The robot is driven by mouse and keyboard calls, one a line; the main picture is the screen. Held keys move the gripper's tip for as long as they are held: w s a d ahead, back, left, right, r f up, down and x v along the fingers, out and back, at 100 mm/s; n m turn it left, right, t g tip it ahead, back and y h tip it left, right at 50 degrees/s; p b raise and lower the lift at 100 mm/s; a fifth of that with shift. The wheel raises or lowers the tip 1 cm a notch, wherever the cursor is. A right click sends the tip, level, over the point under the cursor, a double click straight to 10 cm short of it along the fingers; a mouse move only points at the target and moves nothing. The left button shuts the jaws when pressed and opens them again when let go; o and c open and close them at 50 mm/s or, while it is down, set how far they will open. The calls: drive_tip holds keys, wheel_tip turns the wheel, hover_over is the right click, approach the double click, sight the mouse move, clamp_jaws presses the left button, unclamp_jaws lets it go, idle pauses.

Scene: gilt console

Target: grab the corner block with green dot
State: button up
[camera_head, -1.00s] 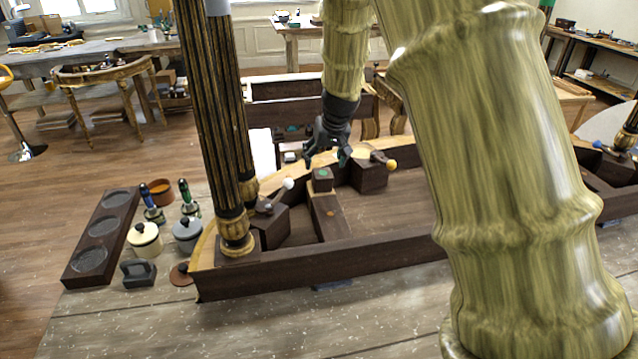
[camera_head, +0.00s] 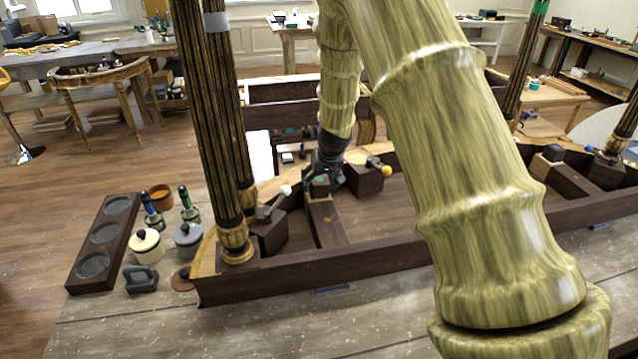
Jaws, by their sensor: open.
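The corner block with the green dot (camera_head: 320,186) is a small dark wooden block on the end of a short rail (camera_head: 326,222) inside the upturned console frame. The green dot shows on its top. My gripper (camera_head: 325,180) is open and low at the block, its dark fingers close around or just behind it. I cannot tell whether the fingers touch the block. Part of the block is hidden by the gripper.
The console frame (camera_head: 350,268) lies on the bench, with fluted legs (camera_head: 222,120) standing up on its left. Clamps with a white knob (camera_head: 286,190) and a yellow knob (camera_head: 386,171) flank the block. Pots (camera_head: 187,238) and a dark tray (camera_head: 104,238) stand at left.

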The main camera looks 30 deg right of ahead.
drive_tip(key=shift+x, duration=0.95)
drive_tip(key=shift+w, duration=0.1)
drive_tip(key=c, duration=1.1)
drive_tip(key=shift+r, duration=0.1)
